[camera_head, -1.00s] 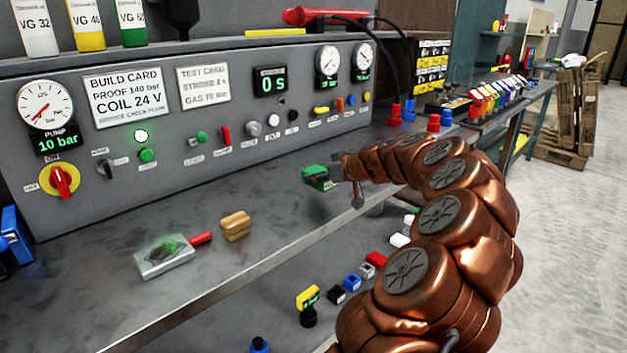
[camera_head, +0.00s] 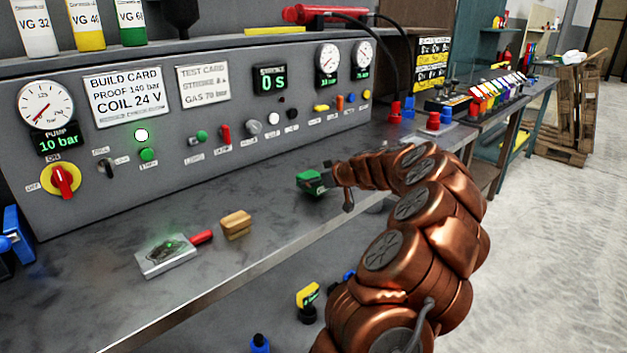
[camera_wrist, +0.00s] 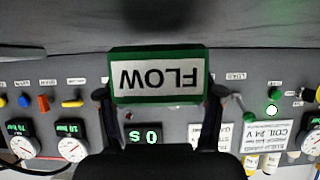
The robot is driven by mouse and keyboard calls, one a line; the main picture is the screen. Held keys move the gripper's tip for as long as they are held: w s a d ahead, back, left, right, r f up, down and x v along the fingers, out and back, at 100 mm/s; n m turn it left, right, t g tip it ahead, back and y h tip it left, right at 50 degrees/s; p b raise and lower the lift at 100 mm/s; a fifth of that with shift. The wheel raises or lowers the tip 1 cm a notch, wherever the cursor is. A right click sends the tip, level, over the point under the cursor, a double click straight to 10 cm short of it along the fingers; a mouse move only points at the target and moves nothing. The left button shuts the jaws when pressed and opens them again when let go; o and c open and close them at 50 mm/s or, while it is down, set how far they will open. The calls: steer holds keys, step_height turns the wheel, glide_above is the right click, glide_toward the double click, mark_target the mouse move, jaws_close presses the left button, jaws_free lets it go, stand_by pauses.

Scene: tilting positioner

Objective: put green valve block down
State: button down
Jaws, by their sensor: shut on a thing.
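The green valve block (camera_head: 311,183) is at the end of my arm, over the middle of the grey bench top (camera_head: 262,262). In the wrist view the green valve block (camera_wrist: 158,55) shows a white label reading FLOW, upside down. My gripper (camera_head: 334,179) is shut on it, with one dark finger on each side of the block in the wrist view (camera_wrist: 160,98). The block looks low over the bench; I cannot tell whether its underside touches the surface.
A wooden block (camera_head: 236,224) and a metal plate with a red handle (camera_head: 166,255) lie to the left on the bench. The control panel (camera_head: 200,140) stands behind. Red and blue fittings (camera_head: 408,110) are at the back right. A lower shelf holds a yellow-topped part (camera_head: 307,297).

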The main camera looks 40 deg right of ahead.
steer(key=shift+a+f+b, duration=0.1)
steer(key=shift+f+b, duration=0.55)
steer(key=shift+b, duration=0.4)
